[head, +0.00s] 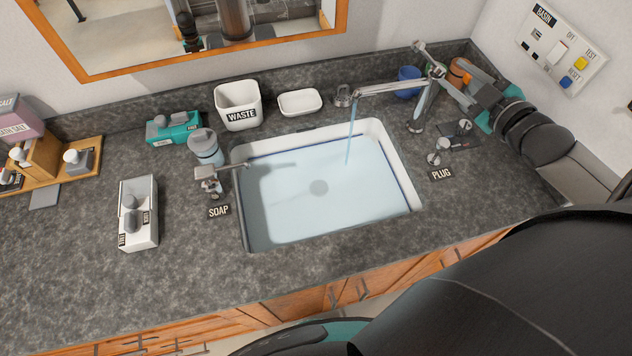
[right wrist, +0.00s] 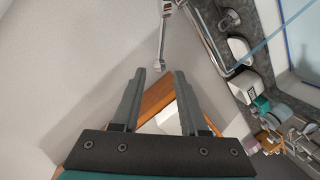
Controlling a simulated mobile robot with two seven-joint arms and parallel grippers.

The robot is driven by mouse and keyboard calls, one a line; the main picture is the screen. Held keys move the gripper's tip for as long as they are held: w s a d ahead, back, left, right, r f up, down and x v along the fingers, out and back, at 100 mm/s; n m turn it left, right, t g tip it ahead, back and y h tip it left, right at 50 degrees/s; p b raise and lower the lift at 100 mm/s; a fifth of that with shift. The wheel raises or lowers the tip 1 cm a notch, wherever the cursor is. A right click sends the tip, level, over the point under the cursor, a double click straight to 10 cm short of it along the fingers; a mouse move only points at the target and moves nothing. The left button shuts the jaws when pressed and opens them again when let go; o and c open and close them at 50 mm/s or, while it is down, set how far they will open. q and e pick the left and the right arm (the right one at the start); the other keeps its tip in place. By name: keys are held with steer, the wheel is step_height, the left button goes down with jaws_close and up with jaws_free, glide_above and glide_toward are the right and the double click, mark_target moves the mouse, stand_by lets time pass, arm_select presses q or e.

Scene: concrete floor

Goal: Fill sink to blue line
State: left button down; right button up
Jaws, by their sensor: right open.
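The white sink (head: 402,160) holds pale blue water (head: 325,205). A dark blue line (head: 398,172) shows on its inner back and right walls, with the water surface close to it; I cannot tell the exact gap. A thin stream (head: 350,140) falls from the metal faucet spout (head: 390,88) into the water. My right gripper (head: 447,86) is beside the faucet's upright at the back right. In the right wrist view my right gripper (right wrist: 158,75) is open, with nothing between its fingers; a metal lever (right wrist: 162,45) lies beyond the tips. My left gripper is not in view.
The PLUG label (head: 441,174) and small knobs (head: 433,159) are right of the sink. A soap dispenser (head: 208,182), WASTE bin (head: 239,106) and white dish (head: 300,103) stand left and behind. A blue cup (head: 408,80) is behind the spout. A switch panel (head: 563,50) is on the right wall.

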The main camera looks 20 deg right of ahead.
steer(key=c, duration=0.4)
steer(key=shift+f, duration=0.1)
steer(key=shift+c, duration=0.6)
steer(key=m+t+b, duration=0.1)
steer(key=m+b, duration=0.1)
steer(key=m, duration=0.1)
steer(key=a+f+m+t+h+b, duration=0.1)
steer(key=m+b, duration=0.1)
steer(key=m, duration=0.1)
steer(key=m+t+h+b, duration=0.1)
steer(key=m+b, duration=0.1)
steer(key=m, duration=0.1)
steer(key=shift+w+a+f+m+t+b, duration=0.3)
steer(key=shift+w+f+m+t, duration=0.1)
jaws_close()
steer(key=w+d+r+m+h+b, duration=0.4)
steer(key=w+m+h, duration=0.35)
steer(key=m, duration=0.65)
steer(key=shift+w+a+f, duration=0.15)
steer(key=shift+a+f, duration=0.05)
steer(key=shift+f, duration=0.55)
steer(key=shift+w+a+f, duration=0.15)
steer(key=shift+a+f, duration=0.1)
steer(key=shift+f, duration=0.45)
steer(key=shift+w+a+f, duration=0.15)
steer(key=shift+a+f, duration=0.05)
steer(key=shift+f, duration=0.55)
